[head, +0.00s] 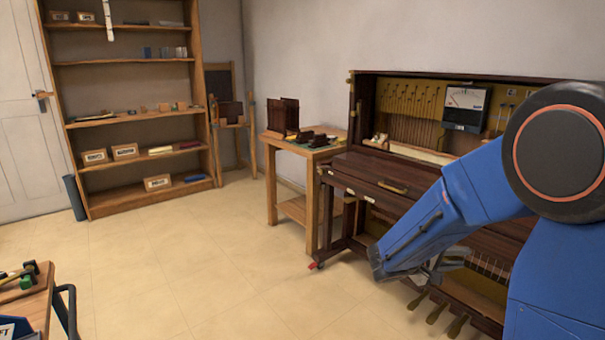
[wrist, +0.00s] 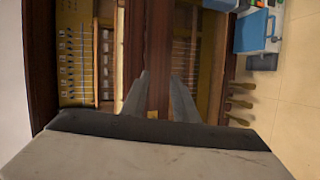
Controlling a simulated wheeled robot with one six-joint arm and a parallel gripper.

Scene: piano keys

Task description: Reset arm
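My arm reaches in from the right in the head view, in front of the upright piano (head: 350,172). My gripper (head: 452,262) is partly hidden behind the blue forearm there and hangs low before the piano. In the wrist view my gripper (wrist: 160,90) shows two grey fingers spread apart, with dark piano wood behind the gap. I see nothing held between them. The distance from the fingertips to the wood is hard to judge.
A wooden side table (head: 270,182) with dark parts stands left of the piano. A tall shelf (head: 127,62) is against the wall. A cart (head: 38,300) with tools is at the lower left. The floor (head: 190,265) between is clear. Brass pedals (head: 437,312) stick out below the piano.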

